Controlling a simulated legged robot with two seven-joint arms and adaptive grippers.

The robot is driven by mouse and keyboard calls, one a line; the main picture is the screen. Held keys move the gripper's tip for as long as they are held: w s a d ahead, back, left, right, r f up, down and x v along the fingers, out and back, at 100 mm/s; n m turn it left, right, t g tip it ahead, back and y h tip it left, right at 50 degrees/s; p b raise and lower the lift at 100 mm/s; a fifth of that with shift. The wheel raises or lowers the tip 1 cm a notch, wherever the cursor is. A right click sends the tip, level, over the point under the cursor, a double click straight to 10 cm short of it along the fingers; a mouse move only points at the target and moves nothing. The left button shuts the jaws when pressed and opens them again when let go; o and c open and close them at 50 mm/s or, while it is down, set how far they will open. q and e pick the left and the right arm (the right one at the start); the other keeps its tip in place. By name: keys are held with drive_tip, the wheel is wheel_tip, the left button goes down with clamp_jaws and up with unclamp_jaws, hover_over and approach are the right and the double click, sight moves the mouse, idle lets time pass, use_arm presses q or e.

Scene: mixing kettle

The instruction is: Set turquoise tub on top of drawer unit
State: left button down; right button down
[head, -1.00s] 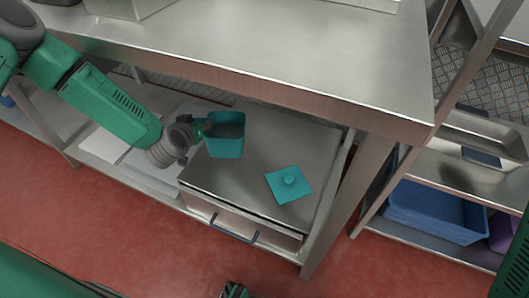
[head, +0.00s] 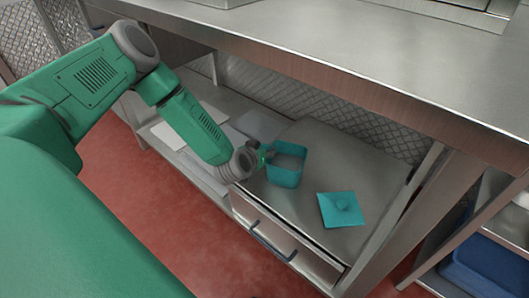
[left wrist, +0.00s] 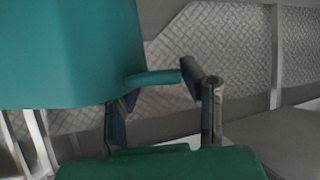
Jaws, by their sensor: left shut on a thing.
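The turquoise tub (head: 284,176) is upright over the left part of the drawer unit's metal top (head: 335,160). I cannot tell whether its base touches that top. My left gripper (head: 265,157) is at the tub's left side, shut on its handle. In the left wrist view, the tub (left wrist: 70,55) fills the upper left, and its handle (left wrist: 152,78) reaches to the left gripper's fingers (left wrist: 160,108). The drawer unit stands on the low shelf under the bench. My right gripper is not in view.
A turquoise square lid with a knob (head: 341,208) lies on the unit's top, right of the tub. The metal bench top (head: 330,45) overhangs behind. A bench leg (head: 425,215) stands at the right. White flat sheets (head: 190,125) lie on the shelf at left. A blue bin (head: 485,268) is far right.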

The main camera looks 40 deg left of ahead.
use_arm(q)
drive_tip(key=shift+a+f, duration=0.15)
drive_tip(key=shift+a, duration=0.45)
drive_tip(key=c, duration=1)
unclamp_jaws()
drive_tip(key=shift+a+f, duration=0.15)
drive_tip(key=shift+a, duration=0.1)
drive_tip(key=shift+s+d+r, duration=0.1)
drive_tip(key=shift+d+r, duration=0.25)
drive_tip(key=shift+d, duration=0.25)
drive_tip(key=p+v, duration=0.6)
drive_tip(key=v, duration=0.5)
drive_tip(key=shift+s+r, duration=0.1)
drive_tip(key=shift+s, duration=0.3)
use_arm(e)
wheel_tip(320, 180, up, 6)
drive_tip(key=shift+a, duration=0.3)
use_arm(q)
drive_tip(key=shift+a, duration=0.35)
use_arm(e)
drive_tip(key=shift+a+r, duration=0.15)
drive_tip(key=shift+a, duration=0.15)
use_arm(q)
drive_tip(key=shift+d, duration=0.15)
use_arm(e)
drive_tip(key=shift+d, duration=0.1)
